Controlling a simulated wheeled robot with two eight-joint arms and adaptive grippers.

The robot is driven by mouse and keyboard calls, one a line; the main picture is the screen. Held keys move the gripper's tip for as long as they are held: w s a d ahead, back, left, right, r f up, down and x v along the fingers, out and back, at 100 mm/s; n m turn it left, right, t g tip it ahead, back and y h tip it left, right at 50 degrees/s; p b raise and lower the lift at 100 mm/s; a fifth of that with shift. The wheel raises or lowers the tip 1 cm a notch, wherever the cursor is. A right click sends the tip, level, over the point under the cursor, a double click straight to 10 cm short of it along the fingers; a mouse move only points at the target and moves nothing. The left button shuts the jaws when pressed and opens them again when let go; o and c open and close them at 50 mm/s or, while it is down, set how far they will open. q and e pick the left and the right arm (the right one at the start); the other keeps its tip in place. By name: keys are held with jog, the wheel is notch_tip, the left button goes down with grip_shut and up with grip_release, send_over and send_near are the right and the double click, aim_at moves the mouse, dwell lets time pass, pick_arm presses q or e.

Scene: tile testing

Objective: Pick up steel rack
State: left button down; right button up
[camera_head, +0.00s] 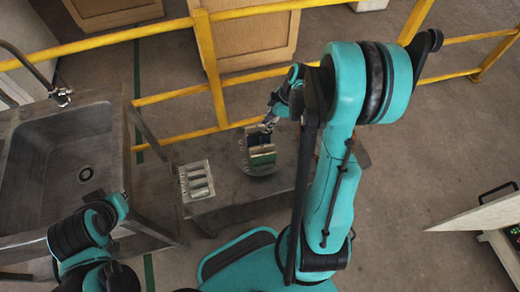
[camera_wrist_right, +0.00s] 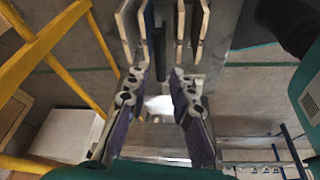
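The steel rack (camera_head: 262,170) is a rounded metal holder with upright tiles, standing on the low grey table (camera_head: 232,206). My right gripper (camera_head: 268,124) is at the rack's far side, close above it; the arm partly hides this area. In the right wrist view, my right gripper (camera_wrist_right: 158,78) has its two fingers spread with a gap between them. A dark upright bar (camera_wrist_right: 159,50) stands in line with that gap, between pale upright tiles (camera_wrist_right: 127,30). I cannot tell whether the fingers touch anything.
A pale tray (camera_head: 183,184) with several slots sits left of the rack on the table. A metal sink (camera_head: 75,150) stands at the left. Yellow railing (camera_head: 208,65) runs behind the table, with wooden boxes (camera_head: 250,42) beyond. Open floor lies at the right.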

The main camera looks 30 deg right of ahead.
aim_at(260, 134)
jog(key=shift+w+d+f, duration=0.1)
jog(key=shift+d+f, duration=0.05)
jog(key=shift+f, duration=0.3)
jog(key=shift+f+n, duration=0.3)
jog(key=shift+f, duration=0.1)
jog(key=shift+b+x, duration=0.6)
jog(key=shift+x, duration=0.25)
jog(key=shift+f, duration=0.35)
jog(key=b+x, duration=0.2)
jog(key=x, duration=0.2)
jog(key=shift+a+f, duration=0.25)
jog(key=shift+r, duration=0.1)
grip_shut()
